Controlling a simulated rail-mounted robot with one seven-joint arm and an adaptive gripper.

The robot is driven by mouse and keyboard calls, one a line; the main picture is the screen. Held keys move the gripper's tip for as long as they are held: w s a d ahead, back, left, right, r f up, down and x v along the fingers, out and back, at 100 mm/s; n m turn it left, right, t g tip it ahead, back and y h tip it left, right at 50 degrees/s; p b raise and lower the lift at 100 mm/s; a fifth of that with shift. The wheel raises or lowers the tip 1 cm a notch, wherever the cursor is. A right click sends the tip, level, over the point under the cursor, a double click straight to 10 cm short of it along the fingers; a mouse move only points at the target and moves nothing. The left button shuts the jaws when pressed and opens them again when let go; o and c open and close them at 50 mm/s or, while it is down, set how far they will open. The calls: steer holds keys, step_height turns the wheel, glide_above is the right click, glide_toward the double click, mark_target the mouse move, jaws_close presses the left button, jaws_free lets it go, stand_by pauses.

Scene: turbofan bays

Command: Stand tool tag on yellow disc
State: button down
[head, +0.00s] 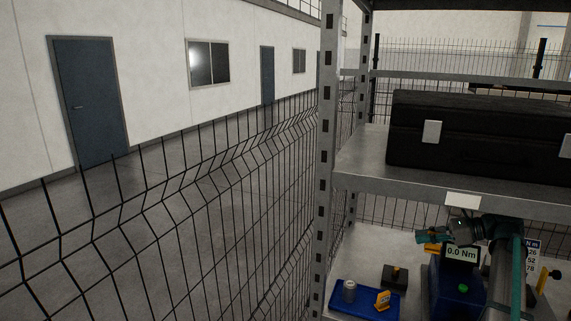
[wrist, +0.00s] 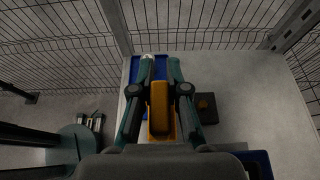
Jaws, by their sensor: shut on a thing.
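My gripper (wrist: 160,72) reaches over the shelf, its teal fingers closed around an elongated yellow-orange piece, which I take as the tool tag (wrist: 159,98). A second, lower yellow-orange part shows just beneath the held piece in the wrist view. A small yellow piece with a pale label (head: 382,299) stands on a blue mat (head: 341,306). I cannot clearly make out the yellow disc; it may be hidden by the gripper or its load.
A silver cylinder (head: 349,291) stands on the blue mat. A dark block with an orange top (head: 395,279) is beside it. A blue device with a "0.0 Nm" display (head: 461,254) stands right. An upper shelf (head: 362,164) holds a black case (head: 480,140). Wire fencing (head: 200,200) runs left.

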steer(key=s+a+f+m+t, duration=0.1)
steer(key=s+a+f, duration=0.3)
steer(key=a+f, duration=0.3)
steer(key=s+a+f+m+t+h, duration=0.1)
steer(key=s+a+f, duration=0.2)
steer(key=a+f, duration=0.4)
steer(key=s+a+f, duration=0.4)
steer(key=a+f, duration=0.2)
steer(key=a, duration=0.2)
step_height(320, 180, down, 10)
steer(key=b, duration=1)
steer(key=shift+w+a+m, duration=0.15)
steer(key=shift+a+m, duration=0.15)
steer(key=shift+a, duration=0.05)
